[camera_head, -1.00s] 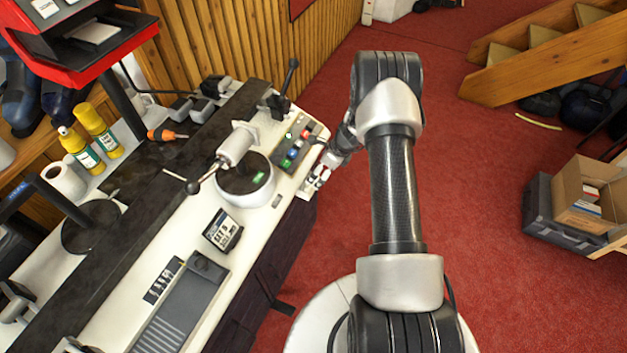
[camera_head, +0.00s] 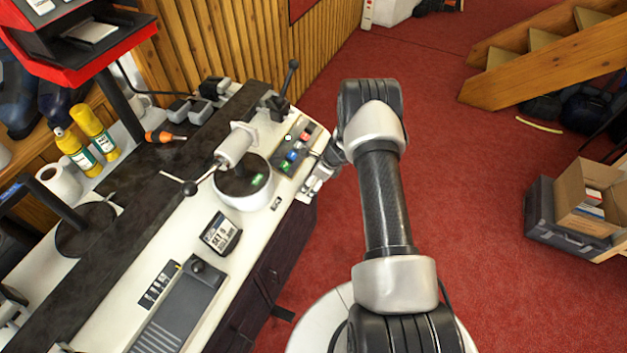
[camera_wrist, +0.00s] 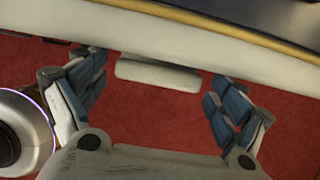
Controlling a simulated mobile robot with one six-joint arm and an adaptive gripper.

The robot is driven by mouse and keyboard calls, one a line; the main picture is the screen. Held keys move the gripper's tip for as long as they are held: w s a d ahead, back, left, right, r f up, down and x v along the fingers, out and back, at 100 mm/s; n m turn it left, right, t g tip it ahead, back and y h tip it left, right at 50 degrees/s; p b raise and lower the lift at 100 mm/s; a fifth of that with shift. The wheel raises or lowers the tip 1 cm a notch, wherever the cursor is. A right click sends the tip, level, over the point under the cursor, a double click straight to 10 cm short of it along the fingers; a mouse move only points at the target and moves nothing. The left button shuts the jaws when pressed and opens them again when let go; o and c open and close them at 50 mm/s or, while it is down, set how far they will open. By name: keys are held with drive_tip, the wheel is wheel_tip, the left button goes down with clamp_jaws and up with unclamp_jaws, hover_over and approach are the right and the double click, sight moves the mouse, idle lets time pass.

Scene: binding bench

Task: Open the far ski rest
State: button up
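My gripper (camera_head: 313,184) is at the right edge of the bench, beside the control panel, partly hidden by my arm. In the wrist view my gripper (camera_wrist: 157,82) is open, its two blue-grey finger pads spread apart. A pale bar (camera_wrist: 159,75) lies between the fingertips in that picture, just below the bench's white edge. I see no finger closed on it, and cannot tell whether it belongs to the far ski rest. I cannot clearly single out the far ski rest in the head view.
The white bench (camera_head: 180,252) carries a control panel (camera_head: 296,147), a round base with a lever (camera_head: 241,185), a small display (camera_head: 220,233) and yellow bottles (camera_head: 76,150). Red floor (camera_head: 460,200) is open to the right. A cardboard box (camera_head: 587,195) stands far right.

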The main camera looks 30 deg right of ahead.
drive_tip(key=c, duration=1.2)
drive_tip(key=shift+o, duration=0.2)
drive_tip(key=s+d+b, duration=0.2)
drive_tip(key=s+d, duration=0.8)
drive_tip(key=s, duration=0.3)
drive_tip(key=shift+s+d, duration=0.1)
drive_tip(key=o, duration=1.5)
drive_tip(key=v, duration=1.2)
